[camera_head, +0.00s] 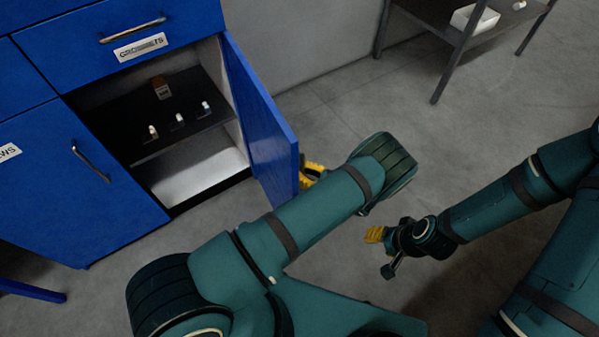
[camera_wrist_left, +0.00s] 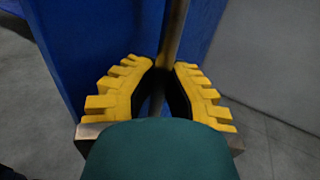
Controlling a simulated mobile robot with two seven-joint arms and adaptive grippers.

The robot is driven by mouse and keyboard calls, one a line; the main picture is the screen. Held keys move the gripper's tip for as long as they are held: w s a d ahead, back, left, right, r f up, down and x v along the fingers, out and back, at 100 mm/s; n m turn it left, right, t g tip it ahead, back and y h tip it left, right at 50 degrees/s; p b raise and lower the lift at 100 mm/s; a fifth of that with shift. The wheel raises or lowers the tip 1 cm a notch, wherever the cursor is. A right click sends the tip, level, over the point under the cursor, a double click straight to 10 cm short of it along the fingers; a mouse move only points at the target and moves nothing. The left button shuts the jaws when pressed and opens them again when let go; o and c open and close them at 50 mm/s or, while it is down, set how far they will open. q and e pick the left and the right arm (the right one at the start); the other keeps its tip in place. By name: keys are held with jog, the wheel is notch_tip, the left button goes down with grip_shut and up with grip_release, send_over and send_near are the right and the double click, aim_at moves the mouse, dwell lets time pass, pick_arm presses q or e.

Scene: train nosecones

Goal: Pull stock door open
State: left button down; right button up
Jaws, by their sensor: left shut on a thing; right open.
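The blue stock door (camera_head: 262,125) stands swung open at the right side of the blue cabinet, its inside edge toward me. My left gripper (camera_head: 310,174) is at the door's outer face, partly hidden behind the door edge and my arm. In the left wrist view my left gripper (camera_wrist_left: 158,95) has its yellow fingers closed around the metal door handle (camera_wrist_left: 174,40), with the blue door (camera_wrist_left: 95,45) behind it. My right gripper (camera_head: 378,236) is open and empty above the floor, right of the door and apart from it.
Inside the open cabinet, a dark shelf (camera_head: 150,112) carries a small brown box (camera_head: 161,87) and several small white items. A closed blue door with a handle (camera_head: 91,164) is at left, and a labelled drawer (camera_head: 190,22) above. A metal rack (camera_head: 447,62) stands at the back right. Floor is clear between.

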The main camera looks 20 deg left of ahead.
pick_arm(q)
jog(key=shift+w+d+f, duration=0.1)
jog(key=shift+d+f, duration=0.05)
jog(key=shift+d, duration=0.1)
jog(key=c, duration=1)
grip_release()
notch_tip(320, 180, up, 10)
jog(key=shift+r, duration=0.25)
